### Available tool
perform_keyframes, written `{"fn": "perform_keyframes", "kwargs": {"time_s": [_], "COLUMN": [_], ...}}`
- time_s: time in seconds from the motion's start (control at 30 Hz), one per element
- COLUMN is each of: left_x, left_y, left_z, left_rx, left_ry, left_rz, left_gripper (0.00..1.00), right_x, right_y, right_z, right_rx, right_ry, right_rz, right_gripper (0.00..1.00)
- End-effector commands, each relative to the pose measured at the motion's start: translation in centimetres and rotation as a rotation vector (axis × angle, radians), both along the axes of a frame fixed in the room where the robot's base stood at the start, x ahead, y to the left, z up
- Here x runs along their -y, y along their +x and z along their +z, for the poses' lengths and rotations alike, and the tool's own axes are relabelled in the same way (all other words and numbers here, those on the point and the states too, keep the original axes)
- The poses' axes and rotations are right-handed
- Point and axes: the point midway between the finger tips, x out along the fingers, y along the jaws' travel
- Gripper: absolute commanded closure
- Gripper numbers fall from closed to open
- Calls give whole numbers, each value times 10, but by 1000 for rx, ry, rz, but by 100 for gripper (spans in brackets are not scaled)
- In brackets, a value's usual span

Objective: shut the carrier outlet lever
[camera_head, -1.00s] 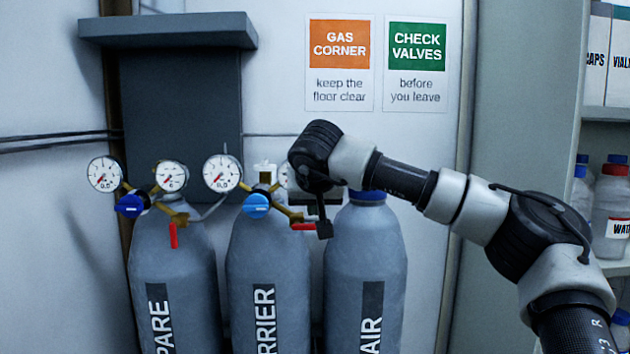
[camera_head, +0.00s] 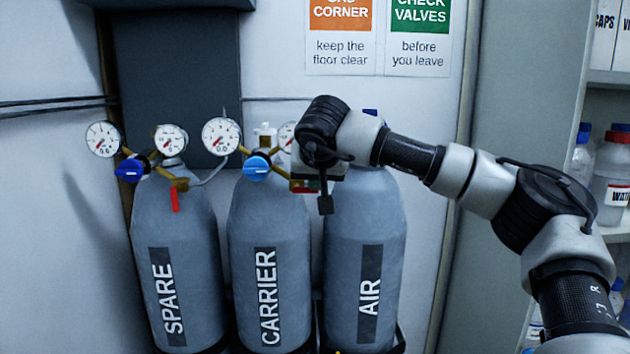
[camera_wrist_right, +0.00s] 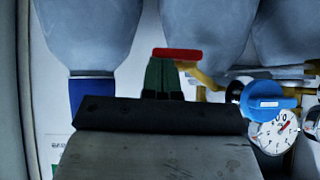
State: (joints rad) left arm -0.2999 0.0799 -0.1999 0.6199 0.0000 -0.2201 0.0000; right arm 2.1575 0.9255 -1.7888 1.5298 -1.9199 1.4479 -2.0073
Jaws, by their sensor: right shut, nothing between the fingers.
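The carrier cylinder (camera_head: 268,220) stands in the middle of three, with a blue knob (camera_head: 257,168) and gauges at its top. Its red outlet lever (camera_head: 304,190) is mostly hidden by my right gripper (camera_head: 306,183) in the head view. In the right wrist view the red lever (camera_wrist_right: 177,53) lies sideways from the brass fitting, toward the air cylinder. My right gripper's green fingers (camera_wrist_right: 160,76) are shut and empty, with their tips right by the lever; I cannot tell if they touch. My left gripper is not in view.
The air cylinder (camera_head: 365,230) stands to the right, its top partly behind my right arm. The spare cylinder (camera_head: 178,240) stands left, its red lever (camera_head: 175,200) hanging down. Shelves (camera_head: 608,78) with bottles are at the far right.

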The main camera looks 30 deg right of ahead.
Motion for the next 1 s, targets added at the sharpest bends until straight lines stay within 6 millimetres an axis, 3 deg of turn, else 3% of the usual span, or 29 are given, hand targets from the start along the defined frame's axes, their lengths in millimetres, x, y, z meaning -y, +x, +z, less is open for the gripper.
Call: {"fn": "perform_keyframes", "kwargs": {"time_s": [0.37,1.0], "left_x": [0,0], "left_y": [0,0], "left_z": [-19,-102], "left_rx": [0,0], "left_ry": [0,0], "left_rz": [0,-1], "left_gripper": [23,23], "right_x": [4,10], "right_y": [-2,-5], "right_z": [-10,-41], "right_rx": [62,367], "right_ry": [105,605], "right_rz": [-2,-2], "right_gripper": [100,100]}}
